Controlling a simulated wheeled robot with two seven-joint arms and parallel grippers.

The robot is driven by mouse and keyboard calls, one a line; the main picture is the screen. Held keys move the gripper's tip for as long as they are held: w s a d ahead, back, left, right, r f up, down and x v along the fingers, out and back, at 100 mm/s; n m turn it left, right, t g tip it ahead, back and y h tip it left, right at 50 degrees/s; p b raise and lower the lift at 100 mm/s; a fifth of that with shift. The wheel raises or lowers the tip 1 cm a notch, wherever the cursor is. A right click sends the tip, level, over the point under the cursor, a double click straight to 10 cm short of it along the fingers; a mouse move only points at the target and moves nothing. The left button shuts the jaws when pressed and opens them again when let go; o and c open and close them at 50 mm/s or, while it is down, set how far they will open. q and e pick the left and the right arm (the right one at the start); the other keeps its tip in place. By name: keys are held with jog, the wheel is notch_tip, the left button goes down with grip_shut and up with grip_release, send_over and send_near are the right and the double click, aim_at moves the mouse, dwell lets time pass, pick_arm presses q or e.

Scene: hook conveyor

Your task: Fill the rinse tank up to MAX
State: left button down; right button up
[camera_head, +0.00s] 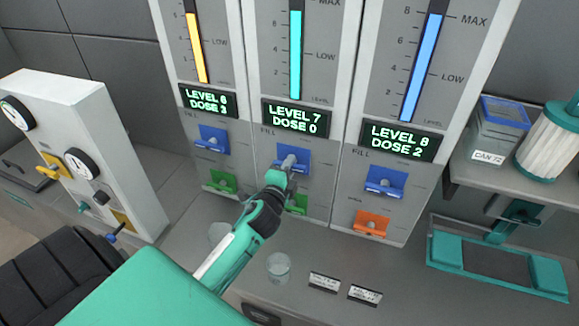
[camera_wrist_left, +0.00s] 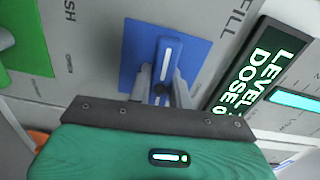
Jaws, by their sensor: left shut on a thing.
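Three grey tank panels stand side by side; I cannot read which is named rinse. The middle panel's display (camera_head: 295,117) reads LEVEL 7, DOSE 0, and its cyan column (camera_head: 295,58) rises close to the MAX mark at the picture's top edge. My left gripper (camera_head: 287,166) is shut on the middle panel's blue fill lever (camera_head: 303,153). In the left wrist view, the fingers (camera_wrist_left: 162,92) straddle this blue lever (camera_wrist_left: 194,57), below a FILL label. A green lever (camera_head: 298,203) sits lower, partly hidden by the gripper. My right gripper is out of view.
The left display (camera_head: 208,101) reads LEVEL 6, DOSE 3; the right display (camera_head: 398,140) reads LEVEL 8, DOSE 2. Neighbouring blue levers (camera_head: 212,140) (camera_head: 385,181) flank mine. A clear cup (camera_head: 278,267) stands on the counter. A gauge box (camera_head: 120,165) is at left, a shelf at right.

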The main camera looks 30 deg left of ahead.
pick_arm(q)
jog(key=n, duration=0.4)
jog(key=shift+n, duration=2)
jog(key=shift+f, duration=0.1)
jog(key=c, duration=1.3)
grip_release()
jog(key=shift+s, duration=0.3)
jog(key=shift+b+v, duration=2.5)
jog(key=shift+v, duration=4.15)
